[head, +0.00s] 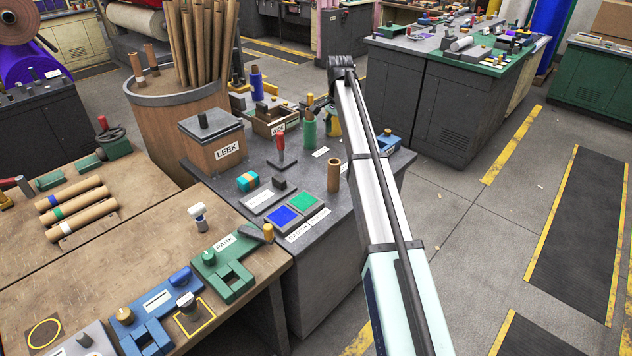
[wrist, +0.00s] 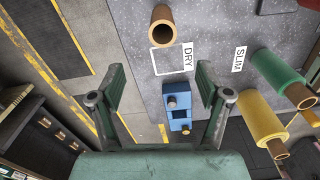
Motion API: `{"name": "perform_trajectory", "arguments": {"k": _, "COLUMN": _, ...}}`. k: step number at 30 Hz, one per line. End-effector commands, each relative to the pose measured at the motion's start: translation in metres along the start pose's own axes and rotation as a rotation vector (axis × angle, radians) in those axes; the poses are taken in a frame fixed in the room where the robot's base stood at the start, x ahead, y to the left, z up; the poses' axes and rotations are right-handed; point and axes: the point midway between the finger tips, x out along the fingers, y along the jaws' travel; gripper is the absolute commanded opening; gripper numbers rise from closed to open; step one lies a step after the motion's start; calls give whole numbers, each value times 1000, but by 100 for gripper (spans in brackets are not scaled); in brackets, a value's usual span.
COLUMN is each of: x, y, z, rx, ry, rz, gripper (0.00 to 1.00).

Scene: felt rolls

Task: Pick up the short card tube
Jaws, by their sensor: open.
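The short card tube (head: 333,174) is a plain brown tube standing upright near the right end of the grey bench top. In the wrist view the tube (wrist: 162,22) is at the top centre, beside a white square outline labelled DRY. My gripper (wrist: 160,88) is open, its two green fingers wide apart with nothing gripped. The tube lies beyond the fingertips, not between them. A blue block-like fixture (wrist: 178,98) shows in the gap between the fingers, below them. I cannot make out the gripper clearly in the head view.
A green roll (wrist: 277,72) and a yellow roll (wrist: 258,116) stand at the right of the wrist view, near a SLIM label (wrist: 239,59). In the head view, blue (head: 283,215) and green (head: 304,201) pads and a red-handled tool (head: 281,150) are left of the tube.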

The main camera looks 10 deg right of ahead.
Motion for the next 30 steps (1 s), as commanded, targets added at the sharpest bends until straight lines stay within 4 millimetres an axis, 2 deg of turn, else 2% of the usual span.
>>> {"name": "perform_trajectory", "arguments": {"k": 2, "x": -1, "y": 0, "z": -2, "rx": 3, "ry": 3, "rz": -2, "gripper": 77}}
{"name": "perform_trajectory", "arguments": {"k": 5, "x": 8, "y": 1, "z": -1, "rx": 3, "ry": 3, "rz": -1, "gripper": 77}}
{"name": "perform_trajectory", "arguments": {"k": 18, "x": 91, "y": 1, "z": -1, "rx": 2, "ry": 2, "rz": 0, "gripper": 77}}
{"name": "perform_trajectory", "arguments": {"k": 21, "x": 105, "y": 0, "z": -1, "rx": 1, "ry": 2, "rz": -2, "gripper": 77}}
{"name": "perform_trajectory", "arguments": {"k": 30, "x": 120, "y": -1, "z": -1, "rx": 1, "ry": 3, "rz": -3, "gripper": 77}}
